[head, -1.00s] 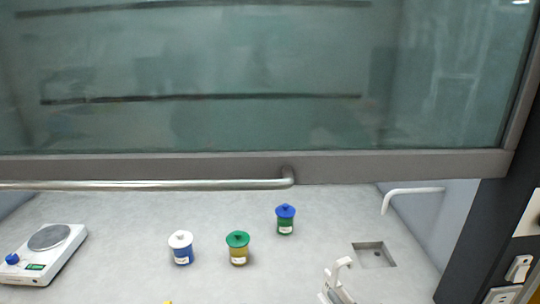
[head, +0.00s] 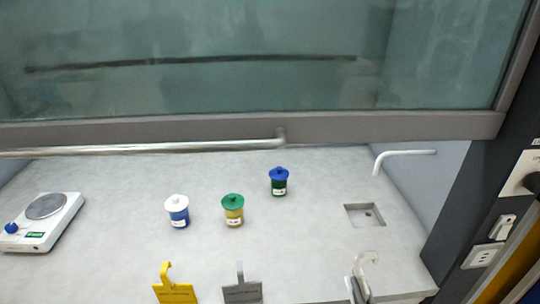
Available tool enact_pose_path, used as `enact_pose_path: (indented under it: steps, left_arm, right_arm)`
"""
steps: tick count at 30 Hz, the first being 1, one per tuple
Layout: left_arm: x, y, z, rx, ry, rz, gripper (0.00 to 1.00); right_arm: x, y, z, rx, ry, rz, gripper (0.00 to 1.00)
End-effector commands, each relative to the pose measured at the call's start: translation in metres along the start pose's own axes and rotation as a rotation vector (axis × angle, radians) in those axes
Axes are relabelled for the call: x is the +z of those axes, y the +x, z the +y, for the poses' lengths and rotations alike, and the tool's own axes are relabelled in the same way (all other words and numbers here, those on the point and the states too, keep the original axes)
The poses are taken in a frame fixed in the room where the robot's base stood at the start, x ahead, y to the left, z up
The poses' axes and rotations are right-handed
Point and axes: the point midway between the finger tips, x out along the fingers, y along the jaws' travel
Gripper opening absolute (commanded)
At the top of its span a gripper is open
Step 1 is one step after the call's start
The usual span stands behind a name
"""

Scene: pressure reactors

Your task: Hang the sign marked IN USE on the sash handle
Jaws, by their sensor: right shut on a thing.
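The sash handle (head: 150,149) is a long metal bar along the sash's lower edge, its right end bending up into the frame. A yellow sign (head: 175,292) and a grey sign (head: 243,292), each with a hook on top, show at the bottom; their lettering is too small to read. A white hooked sign (head: 369,258) is at bottom right, seen nearly edge-on, its marking not visible. My right gripper (head: 358,289) is shut on this white sign, below and right of the handle, apart from it. My left gripper is not in view.
Inside the hood stand a white-lidded jar (head: 177,211), a green-lidded jar (head: 233,210) and a blue-lidded jar (head: 279,182). A balance (head: 42,222) is at left, a sink (head: 365,216) and white spout (head: 405,155) at right. The glass sash (head: 240,85) hangs above the opening.

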Motion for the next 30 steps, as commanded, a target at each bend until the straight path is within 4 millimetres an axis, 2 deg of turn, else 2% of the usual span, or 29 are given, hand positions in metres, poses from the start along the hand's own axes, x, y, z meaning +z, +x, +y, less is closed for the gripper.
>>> enact_pose_path:
  steps: [11,30]
  left_arm:
    - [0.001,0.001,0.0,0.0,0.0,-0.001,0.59]
    - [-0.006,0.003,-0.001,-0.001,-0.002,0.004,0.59]
  right_arm:
    - [0.006,0.005,0.005,0.032,-0.003,-0.005,0.0]
    - [0.056,0.04,0.054,0.35,-0.008,-0.006,0.0]
